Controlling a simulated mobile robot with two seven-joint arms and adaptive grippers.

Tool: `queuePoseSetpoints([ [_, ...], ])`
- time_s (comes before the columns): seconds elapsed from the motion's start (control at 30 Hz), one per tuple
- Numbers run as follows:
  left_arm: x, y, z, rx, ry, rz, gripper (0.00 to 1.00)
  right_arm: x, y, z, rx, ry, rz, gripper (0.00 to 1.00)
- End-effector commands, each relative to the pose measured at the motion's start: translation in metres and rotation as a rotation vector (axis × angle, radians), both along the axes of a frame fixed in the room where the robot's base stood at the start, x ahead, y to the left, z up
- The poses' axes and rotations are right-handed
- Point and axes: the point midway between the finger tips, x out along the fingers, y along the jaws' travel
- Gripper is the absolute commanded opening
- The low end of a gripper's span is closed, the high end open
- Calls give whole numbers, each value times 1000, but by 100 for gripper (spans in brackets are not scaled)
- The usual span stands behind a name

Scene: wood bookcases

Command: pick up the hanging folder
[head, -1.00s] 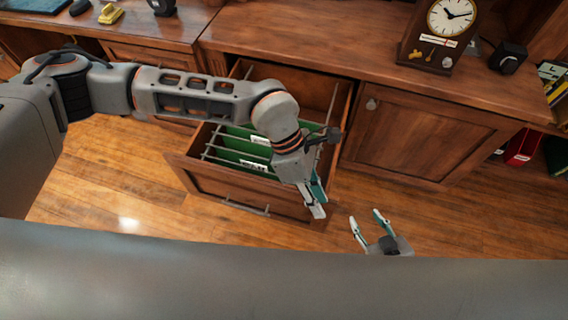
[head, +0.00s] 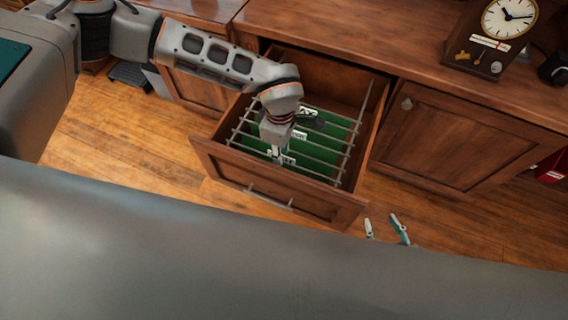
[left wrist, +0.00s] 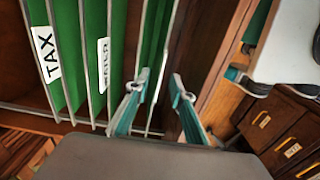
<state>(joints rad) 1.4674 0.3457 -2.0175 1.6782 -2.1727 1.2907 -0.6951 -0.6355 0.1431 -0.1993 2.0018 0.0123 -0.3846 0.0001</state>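Green hanging folders with white label tabs hang on metal rails in the open wooden drawer (head: 268,203). In the left wrist view, one folder (left wrist: 69,30) is marked TAX; another tab (left wrist: 103,65) is hard to read. My left gripper (head: 278,154) points down over the folders near the drawer's front. In the left wrist view, the left gripper (left wrist: 157,85) has its fingers apart, with green folder edges (left wrist: 153,55) near or between them; I cannot tell whether they touch. My right gripper (head: 380,218) is open and empty in front of the drawer's right corner.
A closed cabinet door (head: 437,143) is right of the drawer. A wooden clock (head: 497,35) stands on the countertop (head: 400,45) above. A red binder (head: 553,168) shows at the right edge. The wooden floor (head: 115,135) is clear left of the drawer.

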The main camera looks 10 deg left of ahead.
Motion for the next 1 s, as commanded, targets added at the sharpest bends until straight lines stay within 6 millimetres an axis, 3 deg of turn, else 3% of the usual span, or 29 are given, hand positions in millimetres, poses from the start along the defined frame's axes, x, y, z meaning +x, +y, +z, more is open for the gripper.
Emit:
queuePoseSetpoints([
  [0.13, -1, 0, -20, 1, 3, 1, 23, -2, 0, -5, -3, 5, 1, 40],
  [0.37, 0, 0, -21, 0, 0, 1, 23, 1, 2, -1, -1, -3, 3, 40],
  [0.47, 0, 0, -21, 0, 0, 1, 0, 2, 2, 0, 1, -5, 3, 40],
  [1.0, 1, 0, -13, -1, -2, 1, 0, 3, 3, 2, 4, -7, 1, 40],
])
